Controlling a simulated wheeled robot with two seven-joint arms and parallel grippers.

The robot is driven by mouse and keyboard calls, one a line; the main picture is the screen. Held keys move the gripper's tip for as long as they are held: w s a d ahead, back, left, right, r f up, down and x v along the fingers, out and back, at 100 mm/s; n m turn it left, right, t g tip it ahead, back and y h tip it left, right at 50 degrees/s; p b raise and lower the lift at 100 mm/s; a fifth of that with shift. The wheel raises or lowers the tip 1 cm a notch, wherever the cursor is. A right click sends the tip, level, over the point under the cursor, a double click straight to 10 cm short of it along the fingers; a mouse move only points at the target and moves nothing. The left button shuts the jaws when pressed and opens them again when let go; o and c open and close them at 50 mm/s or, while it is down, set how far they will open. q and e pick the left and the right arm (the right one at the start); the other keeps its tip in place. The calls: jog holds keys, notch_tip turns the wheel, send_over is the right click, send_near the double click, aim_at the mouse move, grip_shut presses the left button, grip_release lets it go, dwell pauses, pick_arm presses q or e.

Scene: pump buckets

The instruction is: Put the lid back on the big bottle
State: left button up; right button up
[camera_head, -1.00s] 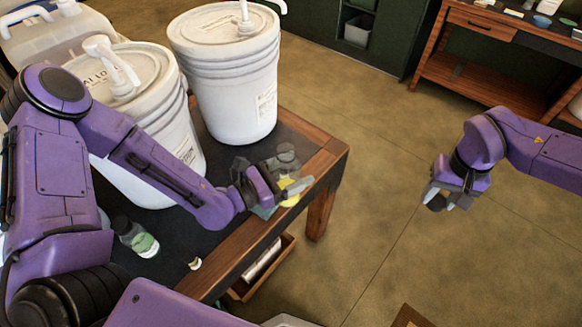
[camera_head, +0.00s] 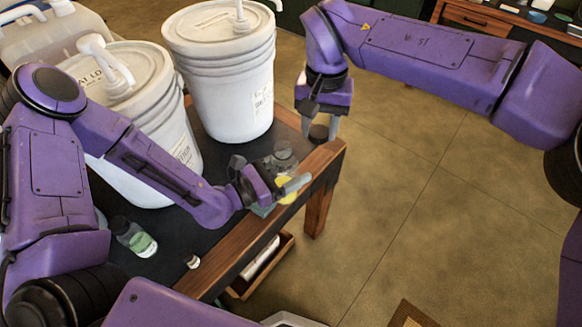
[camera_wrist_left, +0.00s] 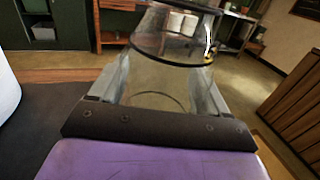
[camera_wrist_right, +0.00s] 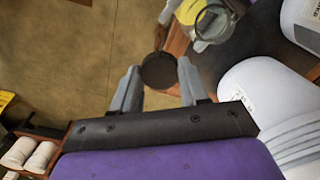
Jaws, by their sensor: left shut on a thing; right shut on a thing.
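The big bottle (camera_head: 284,157) is clear with a yellow label and stands near the table's right corner, its top uncovered. My left gripper (camera_head: 283,188) is shut around its body; in the left wrist view the clear bottle (camera_wrist_left: 173,45) fills the space between the fingers. My right gripper (camera_head: 317,127) is shut on a round dark lid (camera_head: 318,134), held beyond the bottle near the table's far right edge. In the right wrist view the lid (camera_wrist_right: 158,70) sits between the fingertips, apart from the bottle (camera_wrist_right: 212,24).
Two white pump buckets (camera_head: 225,80) (camera_head: 150,130) stand on the dark table (camera_head: 215,155) behind and left of the bottle. A small green-labelled bottle (camera_head: 135,238) and a tiny vial (camera_head: 192,261) are at the front left. Open floor (camera_head: 420,190) lies to the right.

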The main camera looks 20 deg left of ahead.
jog(key=s+a+r+m, duration=0.3)
jog(key=a+r, duration=0.2)
jog(key=a, duration=0.1)
jog(key=shift+s+a, duration=0.2)
jog(key=shift+s, duration=0.15)
jog(key=shift+a+f, duration=0.1)
jog(key=shift+f, duration=1.95)
jog(key=shift+s, duration=0.1)
